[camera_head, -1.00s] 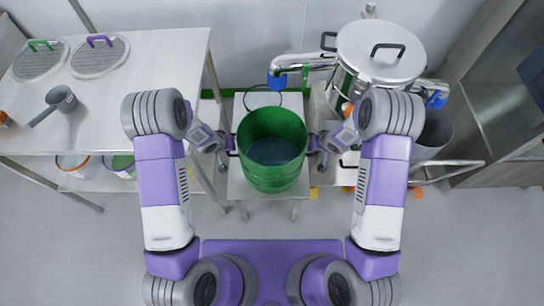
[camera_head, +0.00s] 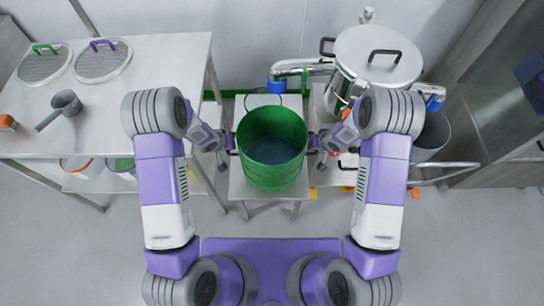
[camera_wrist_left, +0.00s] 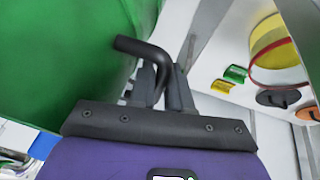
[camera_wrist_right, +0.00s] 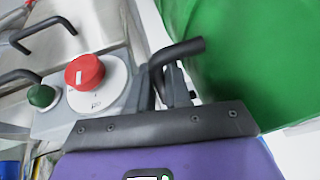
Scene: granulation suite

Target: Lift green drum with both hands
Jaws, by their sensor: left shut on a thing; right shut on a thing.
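The open green drum (camera_head: 272,175) is upright over a small metal stand in the middle of the head view, with a dark interior. Whether its base touches the stand cannot be told. My left gripper (camera_head: 226,144) is at its left side, and the left wrist view shows its fingers (camera_wrist_left: 160,88) shut on the drum's black bent handle (camera_wrist_left: 140,47). My right gripper (camera_head: 320,142) is at its right side, and the right wrist view shows its fingers (camera_wrist_right: 172,85) shut on the other black handle (camera_wrist_right: 182,50).
A metal table (camera_head: 140,120) at left holds two round lids and a grey scoop (camera_head: 62,105). A large lidded steel vessel (camera_head: 378,58) stands behind right. A red knob (camera_wrist_right: 84,72) sits near my right gripper. Open floor lies in front of the stand.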

